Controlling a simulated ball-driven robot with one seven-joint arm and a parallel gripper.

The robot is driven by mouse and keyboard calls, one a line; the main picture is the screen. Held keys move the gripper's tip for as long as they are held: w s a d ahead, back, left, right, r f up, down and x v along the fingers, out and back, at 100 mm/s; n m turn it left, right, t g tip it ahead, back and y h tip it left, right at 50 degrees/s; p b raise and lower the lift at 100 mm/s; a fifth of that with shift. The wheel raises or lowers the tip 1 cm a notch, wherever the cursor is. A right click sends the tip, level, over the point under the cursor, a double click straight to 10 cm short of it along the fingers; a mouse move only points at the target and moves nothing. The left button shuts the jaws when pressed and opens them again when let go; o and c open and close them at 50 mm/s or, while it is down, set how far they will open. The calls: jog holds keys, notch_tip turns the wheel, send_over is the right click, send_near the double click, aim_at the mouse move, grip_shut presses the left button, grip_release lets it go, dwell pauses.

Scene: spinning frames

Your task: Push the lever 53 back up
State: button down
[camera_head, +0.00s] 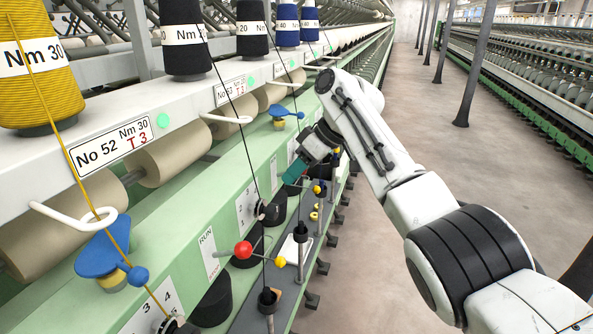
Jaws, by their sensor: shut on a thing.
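My gripper (308,158) is at mid-frame, low beside the green rail of the machine, past the No 53 label (235,90). It is shut on a teal block (295,171), which points down and left toward the machine front. The fingertips are small and partly hidden. A lever with a red ball (243,250) and a yellow ball (281,262) stands out from the machine front, nearer to me than the gripper. Another yellow ball (317,189) shows just below the gripper. I cannot read a number on either lever, and contact with the block is unclear.
The No 52 label (115,146), a yellow yarn cone (38,70) and dark cones line the machine. Taut yarns run down in front of it. A narrow grey ledge (255,312) with upright pins lies below the levers. The aisle floor (440,140) at the right is clear.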

jog(key=shift+w+a+r+h+p, duration=0.15)
jog(key=shift+a+r+h+p, duration=0.15)
jog(key=shift+r+h+p, duration=0.35)
dwell(0.6)
jog(key=c, duration=1.3)
grip_release()
jog(key=shift+f, duration=0.1)
jog(key=o, duration=0.4)
jog(key=shift+f, duration=0.15)
jog(key=shift+d, duration=0.15)
jog(key=shift+d+r+b, duration=0.1)
jog(key=shift+r+b, duration=0.2)
jog(key=shift+b, duration=0.05)
jog(key=b+v, duration=0.1)
jog(key=v, duration=0.9)
jog(key=shift+w, duration=0.1)
